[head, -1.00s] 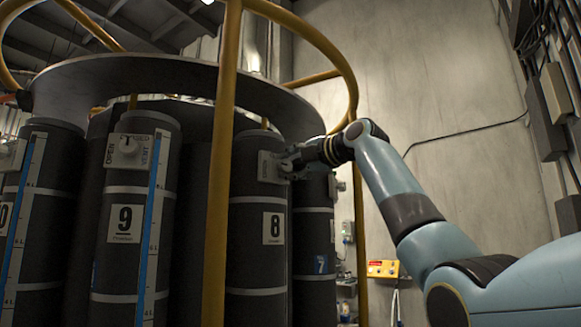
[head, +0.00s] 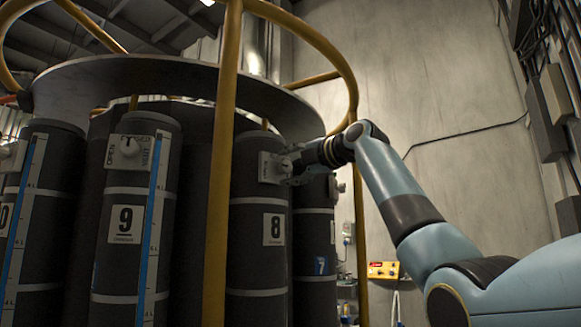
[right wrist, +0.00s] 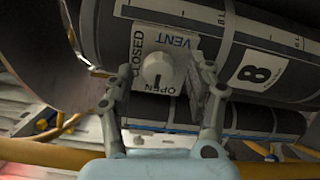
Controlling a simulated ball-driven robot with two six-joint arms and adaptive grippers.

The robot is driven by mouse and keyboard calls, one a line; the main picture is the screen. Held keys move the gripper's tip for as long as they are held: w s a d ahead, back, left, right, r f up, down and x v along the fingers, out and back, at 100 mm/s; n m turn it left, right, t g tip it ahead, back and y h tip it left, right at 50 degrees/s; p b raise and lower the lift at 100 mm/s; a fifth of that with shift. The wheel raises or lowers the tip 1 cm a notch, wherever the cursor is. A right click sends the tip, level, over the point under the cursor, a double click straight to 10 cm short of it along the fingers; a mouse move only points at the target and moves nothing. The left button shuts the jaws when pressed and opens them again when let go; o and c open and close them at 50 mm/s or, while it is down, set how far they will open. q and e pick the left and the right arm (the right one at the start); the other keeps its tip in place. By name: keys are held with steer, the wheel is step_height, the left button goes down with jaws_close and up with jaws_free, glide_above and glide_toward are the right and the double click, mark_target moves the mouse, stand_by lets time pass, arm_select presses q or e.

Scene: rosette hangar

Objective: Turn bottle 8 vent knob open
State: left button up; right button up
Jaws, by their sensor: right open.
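Bottle 8 (head: 258,240) is a dark cylinder with a white number label, right of the yellow post in the head view. It also shows lying across the right wrist view (right wrist: 225,50). Its white round vent knob (right wrist: 159,70) sits on a plate (right wrist: 146,44) marked OPEN, CLOSED and VENT. My right gripper (right wrist: 162,88) is open, with one finger on each side of the knob. I cannot tell whether the fingers touch it. In the head view my right gripper (head: 292,166) is at the plate and hides part of it. My left gripper is out of view.
A yellow post (head: 220,190) stands just left of bottle 8. A grey ring plate (head: 180,78) lies above the bottles. Bottle 9 (head: 125,265) is to the left, bottle 7 (head: 320,290) to the right. A yellow box (head: 383,271) is by the wall.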

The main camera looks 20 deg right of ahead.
steer(key=v, duration=1.2)
